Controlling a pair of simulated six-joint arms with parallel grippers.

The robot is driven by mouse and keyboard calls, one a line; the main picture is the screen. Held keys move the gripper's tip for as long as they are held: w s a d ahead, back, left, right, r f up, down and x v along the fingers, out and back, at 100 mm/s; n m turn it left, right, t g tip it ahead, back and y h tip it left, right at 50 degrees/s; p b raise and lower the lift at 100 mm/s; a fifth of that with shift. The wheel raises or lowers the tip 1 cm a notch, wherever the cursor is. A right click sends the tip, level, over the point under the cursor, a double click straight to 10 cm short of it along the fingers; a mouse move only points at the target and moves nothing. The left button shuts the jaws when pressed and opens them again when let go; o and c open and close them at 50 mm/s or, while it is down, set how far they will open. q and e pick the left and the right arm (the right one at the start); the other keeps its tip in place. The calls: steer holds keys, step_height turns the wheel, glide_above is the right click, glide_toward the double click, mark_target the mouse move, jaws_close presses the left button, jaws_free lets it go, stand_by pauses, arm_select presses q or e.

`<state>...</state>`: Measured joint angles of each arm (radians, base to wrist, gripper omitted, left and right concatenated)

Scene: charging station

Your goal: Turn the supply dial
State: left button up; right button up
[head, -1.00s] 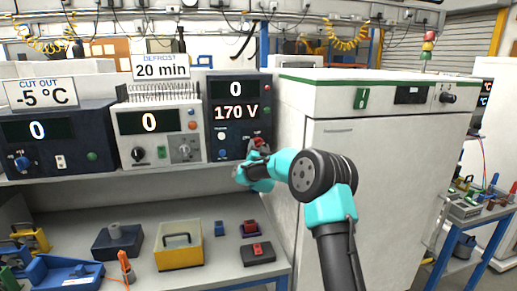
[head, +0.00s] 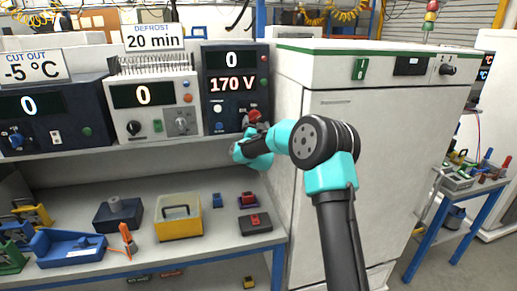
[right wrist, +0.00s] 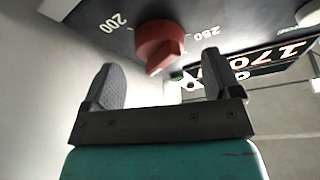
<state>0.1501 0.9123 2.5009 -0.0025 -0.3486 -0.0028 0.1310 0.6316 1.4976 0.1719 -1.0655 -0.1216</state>
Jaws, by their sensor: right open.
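The red supply dial (head: 254,117) is on the lower right front of the dark supply unit (head: 216,112), which reads 0 and 170 V. In the right wrist view the red dial (right wrist: 160,44) shows close up, with the marks 200 and 250 on either side. My right gripper (right wrist: 158,62) is open and empty, its fingers to the left and right of the dial. Whether either finger touches it I cannot tell. In the head view my right gripper (head: 248,138) is just below the dial, its fingers mostly hidden. My left gripper is out of view.
A white defrost unit (head: 155,112) and a dark cut-out unit (head: 85,108) stand left of the supply on the shelf. A large white cabinet (head: 372,110) stands close on the right. A yellow box (head: 180,222) and other small items lie on the bench below.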

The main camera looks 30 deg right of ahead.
mark_target(255, 117)
steer(key=v, duration=1.5)
steer(key=shift+d+r, duration=0.1)
stand_by(0.3)
steer(key=d+n+y, duration=0.1)
steer(key=n, duration=0.1)
steer(key=d+n+t+y, duration=0.1)
steer(key=n, duration=0.2)
steer(key=s+d+n+y, duration=0.1)
steer(key=n+y, duration=0.1)
steer(key=shift+n+t, duration=0.3)
steer(key=shift+w, duration=0.1)
steer(key=x, duration=1.7)
steer(key=shift+w+d, duration=0.1)
